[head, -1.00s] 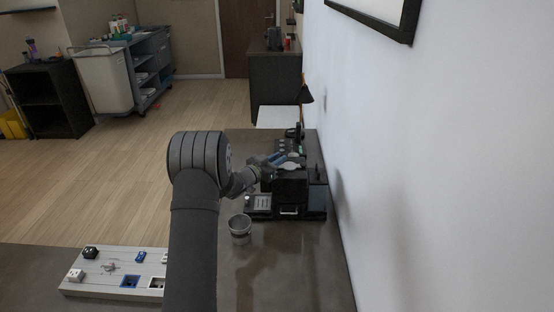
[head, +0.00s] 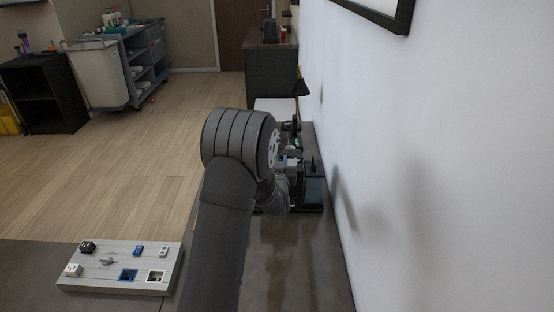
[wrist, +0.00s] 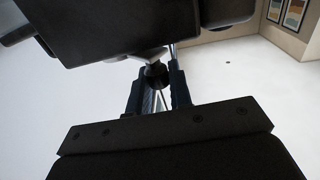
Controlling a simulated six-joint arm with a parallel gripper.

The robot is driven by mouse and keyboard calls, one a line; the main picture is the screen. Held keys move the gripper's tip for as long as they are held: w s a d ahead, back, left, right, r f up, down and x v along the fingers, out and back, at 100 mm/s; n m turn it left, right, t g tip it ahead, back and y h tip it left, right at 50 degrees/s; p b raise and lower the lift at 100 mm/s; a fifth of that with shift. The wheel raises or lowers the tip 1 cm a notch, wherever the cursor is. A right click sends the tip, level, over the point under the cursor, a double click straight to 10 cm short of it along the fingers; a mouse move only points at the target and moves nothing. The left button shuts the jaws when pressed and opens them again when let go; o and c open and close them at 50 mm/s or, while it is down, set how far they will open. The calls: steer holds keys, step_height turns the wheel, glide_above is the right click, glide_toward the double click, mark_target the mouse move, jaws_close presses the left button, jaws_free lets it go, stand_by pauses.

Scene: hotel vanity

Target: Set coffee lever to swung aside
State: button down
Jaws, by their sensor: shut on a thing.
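The black coffee machine (head: 313,192) stands on the counter by the wall, mostly hidden behind my arm in the head view. In the wrist view its dark body (wrist: 110,30) fills the top. The coffee lever (wrist: 150,54) shows as a short light metal arm below the body, with a dark end between my fingers. My gripper (wrist: 157,88) is shut on that end. The fingers hide part of the lever, and its exact angle is hard to tell. In the head view the fingertips are hidden behind my arm.
A white board (head: 120,268) with sockets and switches lies at the front left of the counter (head: 300,270). The wall (head: 400,180) runs close along the right of the machine. The front right of the counter is clear.

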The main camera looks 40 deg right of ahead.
steer(key=s+d+n+t+y, duration=0.1)
steer(key=s+n+t+y, duration=0.4)
steer(key=y, duration=0.4)
steer(key=shift+s+d+n+t+y, duration=0.4)
steer(key=shift+s+n, duration=0.1)
steer(key=shift+n, duration=0.7)
steer(key=shift+r, duration=0.1)
steer(key=c, duration=1.3)
jaws_free()
steer(key=shift+c, duration=0.2)
steer(key=shift+a, duration=0.15)
